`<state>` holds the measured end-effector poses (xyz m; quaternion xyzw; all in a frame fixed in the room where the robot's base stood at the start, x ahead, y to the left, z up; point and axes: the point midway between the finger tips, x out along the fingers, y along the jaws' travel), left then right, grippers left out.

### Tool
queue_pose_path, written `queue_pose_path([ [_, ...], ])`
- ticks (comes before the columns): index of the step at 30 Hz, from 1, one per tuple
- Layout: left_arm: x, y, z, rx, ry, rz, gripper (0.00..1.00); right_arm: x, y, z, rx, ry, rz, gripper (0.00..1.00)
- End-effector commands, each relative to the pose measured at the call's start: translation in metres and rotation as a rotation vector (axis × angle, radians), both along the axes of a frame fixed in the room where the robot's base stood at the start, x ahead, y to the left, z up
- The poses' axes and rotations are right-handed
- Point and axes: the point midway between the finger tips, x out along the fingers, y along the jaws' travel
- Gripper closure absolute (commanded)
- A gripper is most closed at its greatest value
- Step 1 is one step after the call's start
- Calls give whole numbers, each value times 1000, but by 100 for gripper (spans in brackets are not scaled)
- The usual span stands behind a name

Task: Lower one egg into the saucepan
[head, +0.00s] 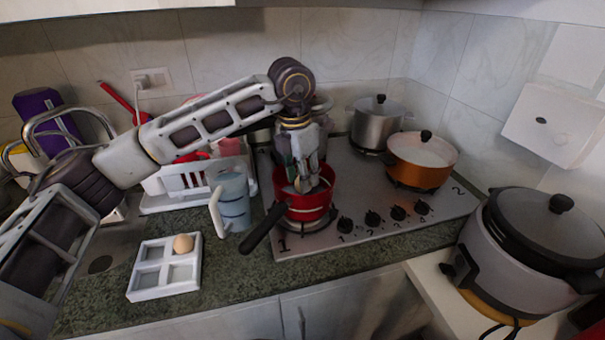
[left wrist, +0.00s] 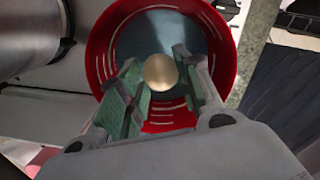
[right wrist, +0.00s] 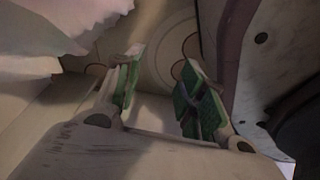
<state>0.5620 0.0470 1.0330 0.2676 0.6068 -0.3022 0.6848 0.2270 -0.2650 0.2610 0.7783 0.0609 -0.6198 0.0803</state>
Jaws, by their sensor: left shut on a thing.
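The red saucepan (head: 307,205) with a black handle sits on the front left burner; its red wall (left wrist: 101,50) rings the left wrist view. My left gripper (head: 306,182) points down into the pan's opening. It is shut on an egg (left wrist: 160,72), which shows between the green finger pads over the pan's inside. I cannot tell whether the egg touches the bottom. A white egg tray (head: 150,295) on the counter holds another egg (head: 183,243) in its back right compartment. My right gripper (right wrist: 158,90) shows only in its own wrist view, with fingers apart and nothing between them.
A blue pitcher (head: 234,201) stands close left of the pan, near its handle. A white dish rack (head: 195,182) is behind it. A steel pot (head: 378,121) and an orange pot (head: 421,163) stand on other burners. A large cooker (head: 530,245) is at the right.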

Motion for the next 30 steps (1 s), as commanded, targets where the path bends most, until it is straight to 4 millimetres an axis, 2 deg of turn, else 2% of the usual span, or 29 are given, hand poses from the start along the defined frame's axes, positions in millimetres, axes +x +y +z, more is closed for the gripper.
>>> queue_pose_path([
  [30, 0, 0, -10, 0, 0, 0, 90, 0, 0, -7, 0, 0, 0, 60],
])
